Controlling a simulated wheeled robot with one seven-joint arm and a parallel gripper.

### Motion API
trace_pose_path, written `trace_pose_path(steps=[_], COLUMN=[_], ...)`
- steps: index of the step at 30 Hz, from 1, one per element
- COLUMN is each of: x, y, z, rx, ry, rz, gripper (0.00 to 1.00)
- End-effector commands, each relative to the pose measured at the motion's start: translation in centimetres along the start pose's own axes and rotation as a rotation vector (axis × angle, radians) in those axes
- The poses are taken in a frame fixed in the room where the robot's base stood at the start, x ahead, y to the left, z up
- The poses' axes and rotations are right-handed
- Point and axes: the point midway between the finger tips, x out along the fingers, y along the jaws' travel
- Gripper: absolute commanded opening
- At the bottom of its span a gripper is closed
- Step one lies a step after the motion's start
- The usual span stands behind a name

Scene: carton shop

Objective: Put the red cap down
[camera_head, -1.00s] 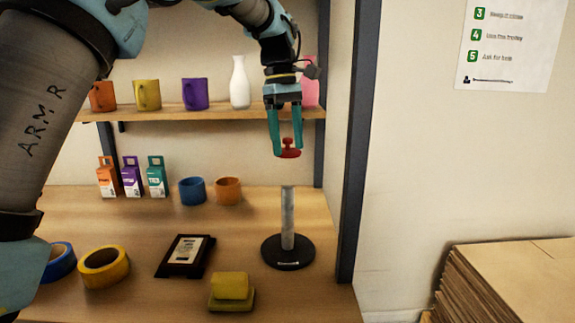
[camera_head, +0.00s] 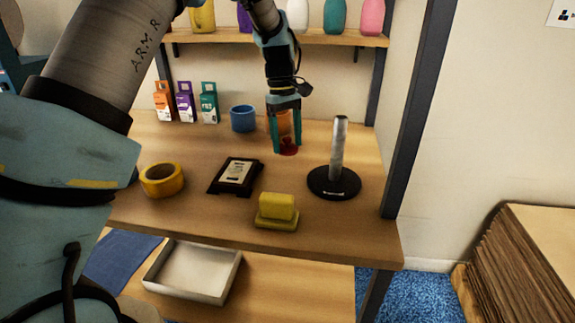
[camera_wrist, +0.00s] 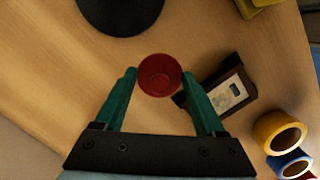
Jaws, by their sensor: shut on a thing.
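The red cap (camera_head: 288,147) is between the fingertips of my gripper (camera_head: 288,149), low over the wooden tabletop behind the yellow block. I cannot tell whether it touches the wood. In the wrist view the cap (camera_wrist: 159,75) shows as a round red cup between the two teal fingers of my gripper (camera_wrist: 159,78), which is shut on it. The grey post (camera_head: 338,150) on its round black base (camera_head: 333,184) stands upright to the right of my gripper, its top bare. The tabletop (camera_head: 215,218) around the cap is bare.
An orange mug (camera_head: 284,121) is partly hidden behind my fingers; a blue mug (camera_head: 243,118) stands left of it. A dark framed plaque (camera_head: 236,175), yellow tape (camera_head: 162,179) and yellow block (camera_head: 278,207) lie nearer. A white tray (camera_head: 193,271) is on the shelf below.

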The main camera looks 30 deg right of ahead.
Motion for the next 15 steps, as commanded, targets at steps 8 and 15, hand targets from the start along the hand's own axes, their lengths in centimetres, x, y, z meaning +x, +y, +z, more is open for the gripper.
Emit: trace_pose_path(steps=[8, 15], x=[3.2, 6.0], y=[0.0, 0.0], z=[-0.5, -0.9], rx=[-0.001, -0.001], ry=[-0.001, -0.002], rz=[0.0, -0.002], gripper=[0.19, 0.19])
